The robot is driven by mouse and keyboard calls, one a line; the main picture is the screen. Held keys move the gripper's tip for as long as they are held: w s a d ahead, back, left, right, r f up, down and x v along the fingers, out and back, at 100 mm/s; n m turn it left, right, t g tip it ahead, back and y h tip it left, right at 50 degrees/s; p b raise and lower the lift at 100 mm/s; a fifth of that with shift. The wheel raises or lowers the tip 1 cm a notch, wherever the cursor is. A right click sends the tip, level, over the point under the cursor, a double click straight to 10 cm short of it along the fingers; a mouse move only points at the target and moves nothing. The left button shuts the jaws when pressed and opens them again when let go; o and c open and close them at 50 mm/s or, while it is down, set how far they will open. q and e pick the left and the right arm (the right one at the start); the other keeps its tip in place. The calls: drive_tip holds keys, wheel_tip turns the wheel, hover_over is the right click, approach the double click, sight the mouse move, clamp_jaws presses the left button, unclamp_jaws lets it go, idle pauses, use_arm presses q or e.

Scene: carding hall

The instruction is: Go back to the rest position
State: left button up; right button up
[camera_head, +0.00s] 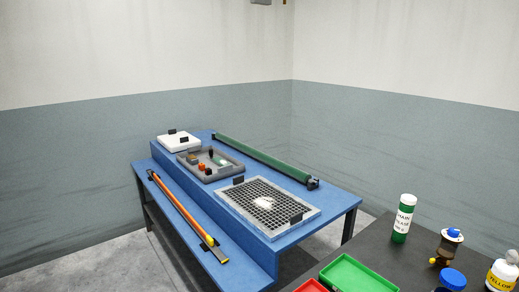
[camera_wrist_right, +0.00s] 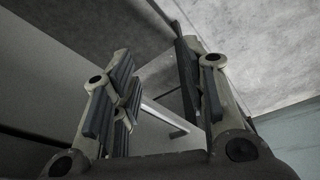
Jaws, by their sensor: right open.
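My right gripper (camera_wrist_right: 160,95) shows in the right wrist view with its dark-padded fingers spread apart. Nothing is between the fingers. Behind them are grey surfaces and a pale thin bar. Neither gripper shows in the head view, and my left gripper is in no view.
A blue stepped bench (camera_head: 335,204) stands ahead, holding a grid tray (camera_head: 226,196), a grey tray (camera_head: 238,171), a white block (camera_head: 180,144) and a green roller (camera_head: 262,158). A dark table (camera_head: 425,255) at lower right carries a green bin (camera_head: 352,276) and bottles (camera_head: 403,217). Bare floor lies left.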

drive_tip(key=s+f+g, duration=0.1)
drive_tip(key=s+f, duration=0.1)
drive_tip(key=f, duration=0.8)
drive_tip(key=s+f, duration=0.2)
drive_tip(key=f, duration=0.9)
drive_tip(key=s+d+f+g, duration=0.1)
drive_tip(key=s+d+f, duration=0.2)
drive_tip(key=s+f, duration=1)
drive_tip(key=s, duration=0.2)
drive_tip(key=shift+s, duration=0.4)
